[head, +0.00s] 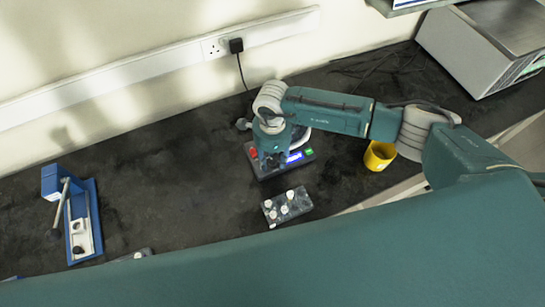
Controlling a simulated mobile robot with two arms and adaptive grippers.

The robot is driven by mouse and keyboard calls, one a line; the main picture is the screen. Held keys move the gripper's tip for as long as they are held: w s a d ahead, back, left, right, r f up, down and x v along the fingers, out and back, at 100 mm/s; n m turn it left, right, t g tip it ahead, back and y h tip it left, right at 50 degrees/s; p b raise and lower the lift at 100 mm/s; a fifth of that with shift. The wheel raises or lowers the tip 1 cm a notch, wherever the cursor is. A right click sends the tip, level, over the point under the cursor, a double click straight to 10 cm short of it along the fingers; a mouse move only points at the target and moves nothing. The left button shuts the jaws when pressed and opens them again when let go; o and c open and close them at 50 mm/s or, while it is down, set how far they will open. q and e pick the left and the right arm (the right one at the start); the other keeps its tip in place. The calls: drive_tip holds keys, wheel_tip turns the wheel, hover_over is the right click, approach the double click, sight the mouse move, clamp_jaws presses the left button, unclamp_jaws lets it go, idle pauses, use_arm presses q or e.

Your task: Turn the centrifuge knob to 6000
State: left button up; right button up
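The centrifuge (264,174) is a small dark unit on the black bench, with a red button, a green button and a lit blue-white display (294,157) on its front. My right gripper (273,160) points down over the front of the centrifuge, just left of the display. It covers part of the panel, and I cannot make out the knob. The fingertips are small and dark, so I cannot tell whether they are open, shut or touching anything. My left gripper is not in view.
A grey rack with white-capped tubes (287,206) stands in front of the centrifuge. A yellow cup (379,156) is to the right, under my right arm. A blue lever press (82,222) stands at the left, and a large white instrument (470,55) at the back right. The left-middle bench is clear.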

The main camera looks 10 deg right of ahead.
clamp_jaws()
drive_tip(key=m+b, duration=0.2)
drive_tip(key=m, duration=0.1)
drive_tip(key=shift+w+f+m+b, duration=0.1)
drive_tip(key=shift+m+b, duration=0.3)
drive_tip(key=m+b, duration=0.3)
drive_tip(key=m, duration=0.2)
drive_tip(key=m+b, duration=0.2)
drive_tip(key=m, duration=0.2)
drive_tip(key=shift+m, duration=0.4)
drive_tip(key=m+b, duration=0.1)
drive_tip(key=m, duration=0.3)
drive_tip(key=shift+r+b, duration=0.2)
drive_tip(key=shift+b, duration=0.15)
drive_tip(key=shift+m, duration=0.3)
drive_tip(key=shift+w, duration=0.1)
